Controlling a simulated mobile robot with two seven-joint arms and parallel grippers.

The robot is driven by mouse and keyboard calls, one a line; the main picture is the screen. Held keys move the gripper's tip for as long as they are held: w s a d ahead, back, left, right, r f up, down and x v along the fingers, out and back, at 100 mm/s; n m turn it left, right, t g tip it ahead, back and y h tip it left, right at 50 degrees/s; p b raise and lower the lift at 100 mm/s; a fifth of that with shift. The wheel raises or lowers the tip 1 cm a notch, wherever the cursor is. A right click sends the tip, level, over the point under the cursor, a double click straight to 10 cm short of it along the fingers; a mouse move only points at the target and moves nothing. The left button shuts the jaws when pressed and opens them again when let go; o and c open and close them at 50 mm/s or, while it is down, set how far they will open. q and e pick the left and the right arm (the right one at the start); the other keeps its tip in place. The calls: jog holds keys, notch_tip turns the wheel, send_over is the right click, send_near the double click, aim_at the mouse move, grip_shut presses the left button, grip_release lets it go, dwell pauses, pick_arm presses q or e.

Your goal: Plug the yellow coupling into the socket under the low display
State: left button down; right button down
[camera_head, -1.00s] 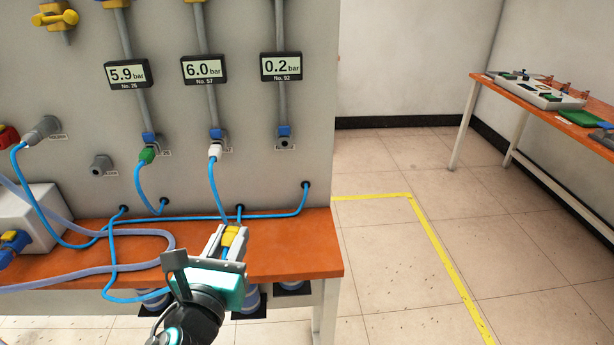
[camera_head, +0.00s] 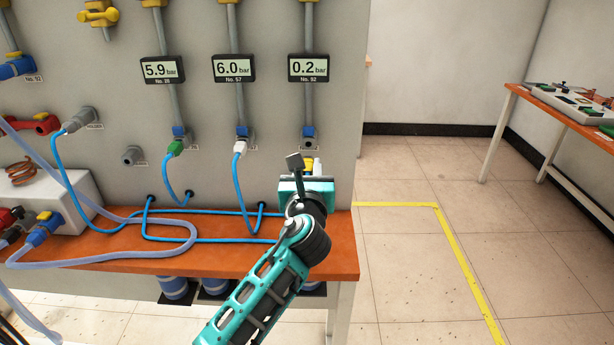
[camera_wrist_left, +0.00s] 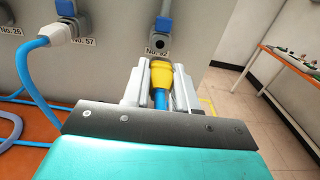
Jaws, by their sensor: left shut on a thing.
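My left gripper (camera_wrist_left: 158,92) is shut on the yellow coupling (camera_wrist_left: 161,75), with its blue hose running back between the fingers in the left wrist view. The coupling points at the panel, just below the socket (camera_wrist_left: 161,44) labelled No. 92, and looks apart from it. In the head view the low display (camera_head: 308,68) reads 0.2 bar, and its socket (camera_head: 309,144) hangs empty under a blue collar. There my left gripper (camera_head: 308,167) hides most of the coupling (camera_head: 306,162). My right gripper is not in view.
Displays reading 5.9 (camera_head: 162,70) and 6.0 bar (camera_head: 234,69) have a green plug (camera_head: 175,149) and a white plug (camera_head: 240,147) below them. Blue hoses lie on the orange bench (camera_head: 110,262). The floor to the right is open, with a side table (camera_head: 560,115) beyond.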

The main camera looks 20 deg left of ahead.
aim_at(308, 157)
pick_arm(q)
jog(key=shift+b+x, duration=1.05)
jog(key=shift+x, duration=1.05)
jog(key=shift+w, duration=0.25)
jog(key=shift+w+a, duration=0.2)
jog(key=shift+w, duration=0.35)
jog(key=shift+p, duration=1.2)
jog(key=shift+w+a, duration=0.2)
jog(key=shift+w, duration=0.4)
jog(key=c, duration=0.8)
grip_release()
